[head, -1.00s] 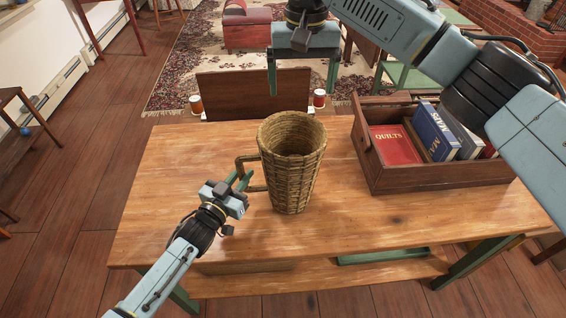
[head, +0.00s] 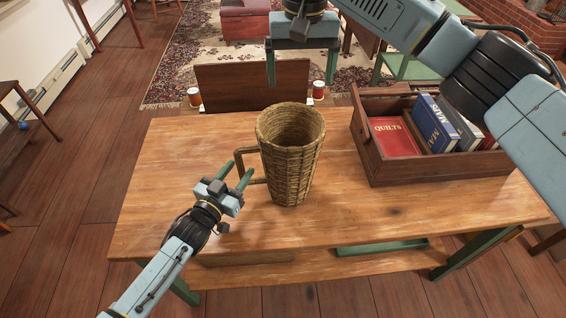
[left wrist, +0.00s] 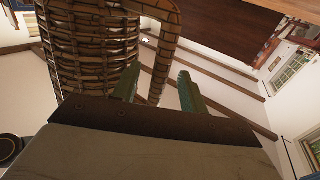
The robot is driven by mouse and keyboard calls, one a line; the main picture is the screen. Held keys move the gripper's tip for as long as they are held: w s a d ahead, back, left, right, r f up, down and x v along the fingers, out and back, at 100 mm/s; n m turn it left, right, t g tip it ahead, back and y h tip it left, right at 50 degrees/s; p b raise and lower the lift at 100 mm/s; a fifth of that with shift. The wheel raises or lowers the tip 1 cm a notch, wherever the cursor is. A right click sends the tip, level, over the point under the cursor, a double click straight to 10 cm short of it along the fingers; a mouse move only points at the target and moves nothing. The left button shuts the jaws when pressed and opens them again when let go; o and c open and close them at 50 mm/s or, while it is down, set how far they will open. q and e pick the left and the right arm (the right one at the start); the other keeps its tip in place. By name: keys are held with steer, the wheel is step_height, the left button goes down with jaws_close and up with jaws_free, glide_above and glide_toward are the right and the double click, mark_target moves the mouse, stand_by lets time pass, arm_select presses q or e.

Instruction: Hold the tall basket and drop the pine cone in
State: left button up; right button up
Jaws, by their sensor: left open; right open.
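The tall woven basket (head: 290,165) stands upright on the wooden table, with its handle (head: 240,166) on its left side. It fills the upper left of the left wrist view (left wrist: 90,55). My left gripper (head: 240,166) is open at the handle; in the left wrist view the handle's upright bar (left wrist: 163,60) shows between its two green fingers (left wrist: 160,85). My right gripper (head: 301,84) is open, pointing down, with nothing seen between its fingers, beyond the basket near the table's far side. No pine cone shows in any view; the basket's bottom is hidden.
A wooden crate (head: 440,176) with several books stands on the table's right side, close to the basket. A dark wooden panel (head: 250,88) rises behind the table, with a jar (head: 194,97) at its left and another (head: 318,90) at its right. The table's front left is clear.

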arm_select(q)
steer(key=v, duration=1)
steer(key=shift+s, duration=0.15)
steer(key=shift+a, duration=0.1)
